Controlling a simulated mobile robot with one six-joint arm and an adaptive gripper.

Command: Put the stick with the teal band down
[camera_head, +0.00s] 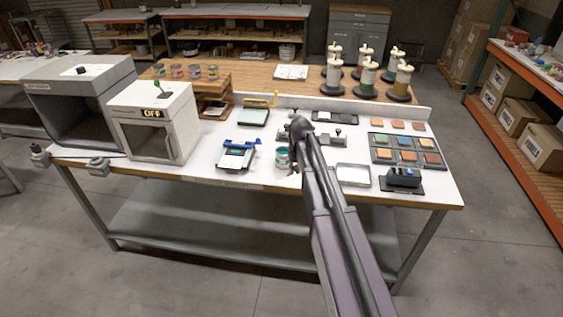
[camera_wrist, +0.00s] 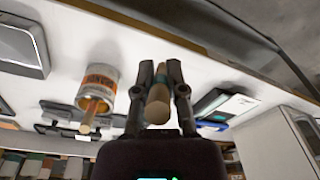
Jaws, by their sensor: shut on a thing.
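My gripper (camera_wrist: 168,92) is shut on a wooden stick (camera_wrist: 158,104) in the wrist view. The stick's pale round end points at the camera. A dull greenish part shows between the fingertips, and the far end is hidden. Beside it, to the left and apart, is a metal can (camera_wrist: 103,76) with an orange and white label. Another wooden stick (camera_wrist: 91,112) leans out of this can. In the head view my arm hides most of the gripper.
On the white bench (camera_head: 215,172), a blue-topped device (camera_head: 237,155) stands left of the can. An empty shallow tray (camera_head: 353,175) and a rack of colored blocks (camera_head: 405,152) are right of my arm. A white box oven (camera_head: 152,128) stands farther left. The front bench edge is close.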

